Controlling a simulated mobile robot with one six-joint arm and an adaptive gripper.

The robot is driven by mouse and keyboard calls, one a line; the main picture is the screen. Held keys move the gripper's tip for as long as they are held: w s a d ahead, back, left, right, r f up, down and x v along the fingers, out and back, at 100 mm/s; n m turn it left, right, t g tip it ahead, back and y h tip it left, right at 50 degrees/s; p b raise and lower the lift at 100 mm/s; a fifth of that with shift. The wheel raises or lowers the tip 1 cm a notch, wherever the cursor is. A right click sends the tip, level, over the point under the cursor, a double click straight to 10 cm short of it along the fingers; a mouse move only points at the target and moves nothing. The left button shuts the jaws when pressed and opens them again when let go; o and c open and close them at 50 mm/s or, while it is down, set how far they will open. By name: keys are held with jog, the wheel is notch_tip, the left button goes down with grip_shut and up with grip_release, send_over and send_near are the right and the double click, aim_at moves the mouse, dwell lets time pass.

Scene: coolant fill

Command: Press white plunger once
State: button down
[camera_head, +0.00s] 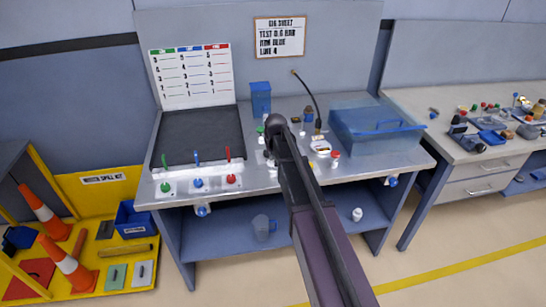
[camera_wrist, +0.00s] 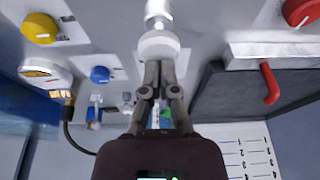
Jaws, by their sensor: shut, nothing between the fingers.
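The white plunger (camera_wrist: 158,45) shows in the wrist view as a round white cap on a pale metallic stem, at the top centre. My gripper (camera_wrist: 159,70) is shut and empty, with its fingertips right at the cap's near edge. I cannot tell whether they touch the cap or only overlap it in the picture. In the head view my own arm crosses the middle of the workbench (camera_head: 390,163) and hides the plunger and most of my gripper.
Around the plunger in the wrist view are a yellow knob (camera_wrist: 40,28), a blue knob (camera_wrist: 100,74), a red knob (camera_wrist: 300,12) and a red lever (camera_wrist: 270,83). A blue translucent box (camera_head: 375,128) and a blue bin (camera_head: 261,98) stand on the bench.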

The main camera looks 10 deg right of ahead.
aim_at(272, 162)
jog(key=shift+f, duration=0.45)
notch_tip(272, 162, down, 3)
jog(key=b, duration=0.3)
jog(key=shift+r, duration=0.2)
jog(key=shift+s+r, duration=0.1)
dwell(0.4)
notch_tip(272, 162, up, 4)
jog(key=p, duration=0.4)
jog(key=shift+r, duration=0.1)
jog(key=p+v, duration=0.9)
jog(key=shift+r+p, duration=0.35)
jog(key=shift+r, duration=0.05)
dwell(0.7)
jog(key=s+f+g+b, duration=0.1)
jog(key=s+f+b, duration=0.1)
jog(key=s, duration=1.1)
jog(key=s+f+g+b, duration=0.2)
jog(key=s+f, duration=0.1)
jog(key=s, duration=1)
